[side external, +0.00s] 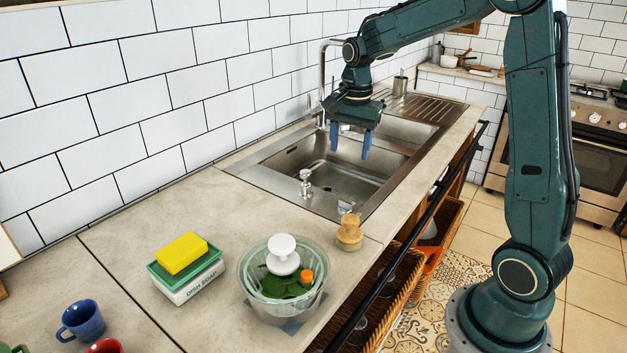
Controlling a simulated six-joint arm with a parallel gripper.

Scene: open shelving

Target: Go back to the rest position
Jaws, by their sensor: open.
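My gripper (351,142) hangs from my dark teal arm above the steel sink (338,185). Its two blue fingers point down and stand apart, with nothing between them. It is open and empty, clear of the counter items. The rest position itself is not marked in the view.
A tall faucet (323,75) stands just behind my gripper.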

